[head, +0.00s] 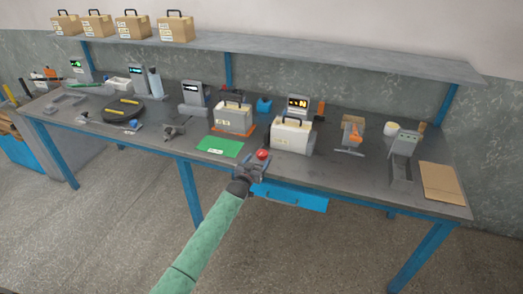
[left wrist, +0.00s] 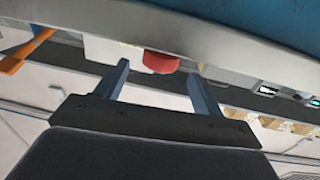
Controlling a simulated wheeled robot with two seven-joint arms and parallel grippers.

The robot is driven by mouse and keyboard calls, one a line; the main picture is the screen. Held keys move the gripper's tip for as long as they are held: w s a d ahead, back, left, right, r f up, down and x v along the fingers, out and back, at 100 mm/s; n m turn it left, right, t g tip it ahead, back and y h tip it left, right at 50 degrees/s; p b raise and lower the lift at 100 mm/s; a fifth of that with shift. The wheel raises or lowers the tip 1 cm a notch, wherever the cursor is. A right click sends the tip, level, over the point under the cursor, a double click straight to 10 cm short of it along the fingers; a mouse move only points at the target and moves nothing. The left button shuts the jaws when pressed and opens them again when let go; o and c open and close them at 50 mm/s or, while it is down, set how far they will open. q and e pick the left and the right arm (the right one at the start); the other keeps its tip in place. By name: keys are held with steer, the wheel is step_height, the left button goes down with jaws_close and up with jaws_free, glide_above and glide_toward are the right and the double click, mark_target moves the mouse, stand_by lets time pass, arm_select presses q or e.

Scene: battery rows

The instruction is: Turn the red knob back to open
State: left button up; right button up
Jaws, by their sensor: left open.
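The red knob (head: 262,154) sits near the front edge of the workbench, in front of a white box with a dark handle (head: 291,137). In the left wrist view the red knob (left wrist: 161,62) lies ahead of the gap between my fingers. My left gripper (head: 254,163) is open and empty, just in front of the knob; its two fingers (left wrist: 158,85) stand apart on either side of the knob's line. I cannot tell whether they touch it. The knob's marking or turn position is too small to read. My right gripper is in neither view.
A green sheet (head: 220,147) lies left of the knob, below another handled box (head: 234,119). A blue drawer (head: 290,197) hangs under the bench edge. A cardboard sheet (head: 442,183) lies at the right end. A shelf (head: 330,58) with several cartons runs above the bench.

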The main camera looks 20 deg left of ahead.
mark_target(264, 151)
arm_select(q)
steer(key=shift+w+d+p, duration=0.2)
steer(key=shift+w+p, duration=0.35)
steer(key=shift+w, duration=1.3)
steer(key=shift+w+d+p, duration=0.15)
steer(key=shift+w+p, duration=0.4)
steer(key=shift+w, duration=1.25)
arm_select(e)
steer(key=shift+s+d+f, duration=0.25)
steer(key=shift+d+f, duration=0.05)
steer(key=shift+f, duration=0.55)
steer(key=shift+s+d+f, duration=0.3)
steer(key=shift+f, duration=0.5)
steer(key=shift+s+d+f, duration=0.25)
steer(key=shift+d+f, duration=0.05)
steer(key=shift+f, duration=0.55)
arm_select(q)
steer(key=shift+r, duration=0.1)
steer(key=c, duration=1)
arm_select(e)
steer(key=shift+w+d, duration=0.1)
